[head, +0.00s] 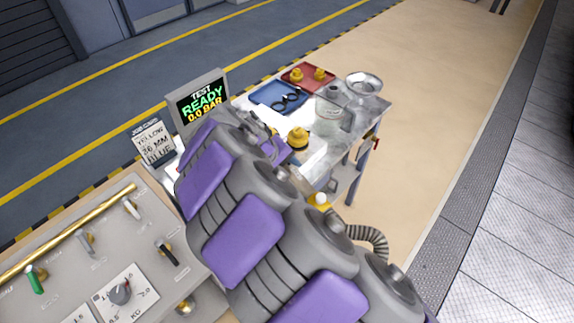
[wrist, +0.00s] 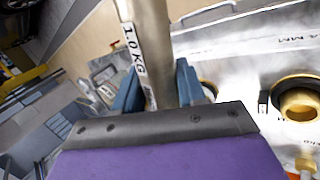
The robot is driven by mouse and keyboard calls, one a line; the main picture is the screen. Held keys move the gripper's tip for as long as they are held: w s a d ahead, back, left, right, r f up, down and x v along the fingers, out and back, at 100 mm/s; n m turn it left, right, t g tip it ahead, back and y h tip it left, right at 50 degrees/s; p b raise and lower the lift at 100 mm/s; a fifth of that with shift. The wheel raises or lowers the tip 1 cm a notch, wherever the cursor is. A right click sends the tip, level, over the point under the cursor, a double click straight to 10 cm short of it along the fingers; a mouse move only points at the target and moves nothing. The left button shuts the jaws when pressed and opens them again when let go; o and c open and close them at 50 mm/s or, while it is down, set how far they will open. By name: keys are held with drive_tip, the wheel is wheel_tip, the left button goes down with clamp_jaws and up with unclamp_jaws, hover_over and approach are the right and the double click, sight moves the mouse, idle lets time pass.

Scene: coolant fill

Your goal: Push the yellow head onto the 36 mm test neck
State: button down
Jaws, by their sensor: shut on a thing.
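In the wrist view the blue fingers of my gripper (wrist: 160,88) are shut on a beige-brass cylinder (wrist: 151,45) with a white label reading "1.0 KG". Its top runs out of the picture. To the right, apart from the fingers, a yellow hollow piece (wrist: 299,104) sits in a black ring on a pale plate marked "MM". In the head view a yellow piece with a black base (head: 298,138) stands on the bench, just right of my arm's end. I cannot tell whether it is the yellow head or a neck. My fingers are hidden in the head view.
A bench (head: 335,150) carries a red tray (head: 300,70) with two yellow pieces, a blue tray (head: 262,98) with black rings, a metal bowl (head: 364,82) and a pale container (head: 329,115). A screen (head: 201,104) reads "TEST READY 0.0 BAR". A control panel (head: 60,250) stands at lower left.

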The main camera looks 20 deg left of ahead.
drive_tip(key=shift+f, duration=0.2)
drive_tip(key=c, duration=0.6)
unclamp_jaws()
drive_tip(key=shift+o, duration=0.2)
drive_tip(key=p+v, duration=0.3)
drive_tip(key=v, duration=1.4)
drive_tip(key=shift+r, duration=0.15)
drive_tip(key=s+d+r+m+g, duration=0.15)
drive_tip(key=d+m, duration=0.25)
drive_tip(key=d, duration=1)
drive_tip(key=d+r+m+g, duration=0.3)
drive_tip(key=d, duration=1.2)
drive_tip(key=s+d+f+m+g+y, duration=0.2)
drive_tip(key=s+d+m, duration=0.1)
drive_tip(key=s+d, duration=0.55)
drive_tip(key=s+f+y, duration=0.2)
drive_tip(key=s+f, duration=0.3)
drive_tip(key=s, duration=0.8)
drive_tip(key=shift+g, duration=0.35)
